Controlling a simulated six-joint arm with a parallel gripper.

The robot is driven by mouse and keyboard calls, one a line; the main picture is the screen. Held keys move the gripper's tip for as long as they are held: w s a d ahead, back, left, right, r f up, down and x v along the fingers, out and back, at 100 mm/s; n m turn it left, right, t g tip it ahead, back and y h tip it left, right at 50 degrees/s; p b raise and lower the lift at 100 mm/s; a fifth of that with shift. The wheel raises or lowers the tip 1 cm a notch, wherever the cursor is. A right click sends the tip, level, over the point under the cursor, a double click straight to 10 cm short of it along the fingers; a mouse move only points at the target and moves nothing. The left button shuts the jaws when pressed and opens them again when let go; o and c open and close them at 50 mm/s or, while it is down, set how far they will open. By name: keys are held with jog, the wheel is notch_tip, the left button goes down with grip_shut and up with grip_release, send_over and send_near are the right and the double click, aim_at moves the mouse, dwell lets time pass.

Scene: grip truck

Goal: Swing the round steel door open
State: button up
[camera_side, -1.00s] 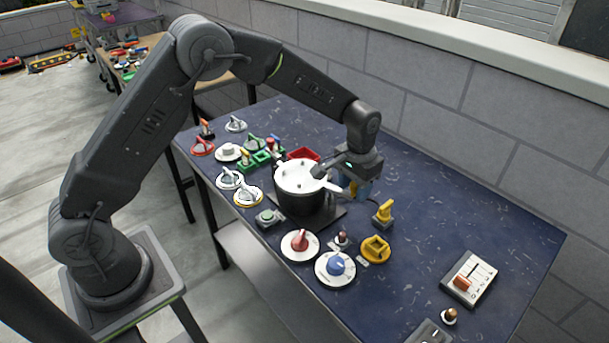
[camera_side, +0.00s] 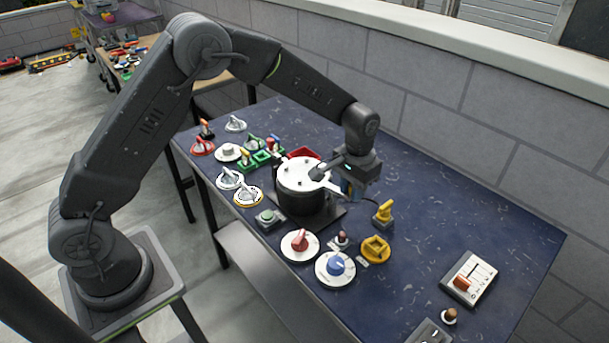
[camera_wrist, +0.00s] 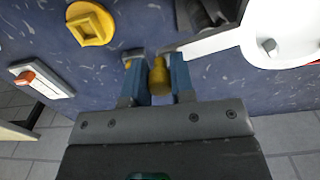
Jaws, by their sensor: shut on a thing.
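The round steel door (camera_side: 297,177) is a pale disc with small studs on top of a dark round drum (camera_side: 297,201) in the middle of the table. In the wrist view, part of the door (camera_wrist: 262,32) shows at the upper right, with a pale arm reaching toward my fingers. My gripper (camera_side: 349,187) is at the door's right side. In the wrist view, its blue fingers (camera_wrist: 158,80) are shut on a yellow knob (camera_wrist: 158,76), which looks like the door's handle. Where knob and arm join is partly hidden.
A yellow switch (camera_side: 383,212) and a yellow square-topped ring (camera_side: 375,249) stand right of the drum. Red (camera_side: 299,243) and blue (camera_side: 335,265) dials are in front. Several small fixtures crowd the left side. The table's back right is clear, with a block wall (camera_side: 470,140) behind.

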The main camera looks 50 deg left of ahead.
jog(key=shift+s, duration=1.2)
jog(key=shift+s+a, duration=0.25)
jog(key=shift+s, duration=0.25)
jog(key=shift+s+a, duration=0.2)
jog(key=shift+s, duration=0.25)
jog(key=shift+s+a, duration=0.7)
jog(key=shift+a, duration=0.2)
jog(key=shift+s+a, duration=0.3)
jog(key=shift+a, duration=0.5)
jog(key=o, duration=0.6)
jog(key=shift+c, duration=0.2)
